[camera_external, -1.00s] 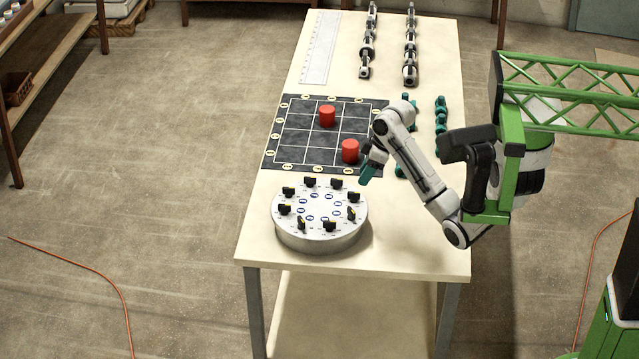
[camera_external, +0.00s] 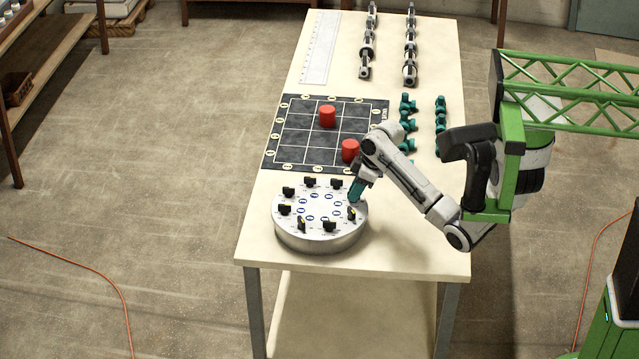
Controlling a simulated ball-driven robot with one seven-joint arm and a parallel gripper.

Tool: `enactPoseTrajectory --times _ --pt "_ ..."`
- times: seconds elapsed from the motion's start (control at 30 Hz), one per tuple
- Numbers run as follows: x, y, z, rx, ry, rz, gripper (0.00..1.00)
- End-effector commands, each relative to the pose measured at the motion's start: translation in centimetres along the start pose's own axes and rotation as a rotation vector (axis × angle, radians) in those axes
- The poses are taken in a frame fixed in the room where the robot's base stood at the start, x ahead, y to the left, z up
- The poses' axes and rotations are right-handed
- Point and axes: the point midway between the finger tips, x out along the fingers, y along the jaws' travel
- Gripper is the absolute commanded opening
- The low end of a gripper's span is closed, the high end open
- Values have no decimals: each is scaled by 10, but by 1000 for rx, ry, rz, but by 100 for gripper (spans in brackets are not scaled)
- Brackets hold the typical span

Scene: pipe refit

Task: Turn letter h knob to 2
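A round silver dial plate (camera_external: 319,235) stands on the near end of the table. Several black knobs with yellow marks sit in a ring on its top, around a ring of blue-edged labels. The letters and numbers are too small to read, so I cannot tell which knob is h. My gripper (camera_external: 354,199), with teal fingers, points down at the plate's right rim. It is over or at the right-hand knob, which it mostly hides. Whether the fingers touch or hold that knob cannot be made out.
A black grid board (camera_external: 295,137) lies behind the plate, with a red cylinder (camera_external: 327,116) and another red cylinder (camera_external: 350,150) on it. Teal and grey pipe parts stand at the table's right and back. A white ruler (camera_external: 320,48) lies at the back left. The table's front right is clear.

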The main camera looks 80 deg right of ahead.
Motion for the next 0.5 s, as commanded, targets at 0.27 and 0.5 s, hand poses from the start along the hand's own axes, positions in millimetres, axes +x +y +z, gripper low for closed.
enactPoseTrajectory --times 0.27,0.5 --pt "0 0 0 0 0 0 0" --pt "0 0 0 1 0 0 0"
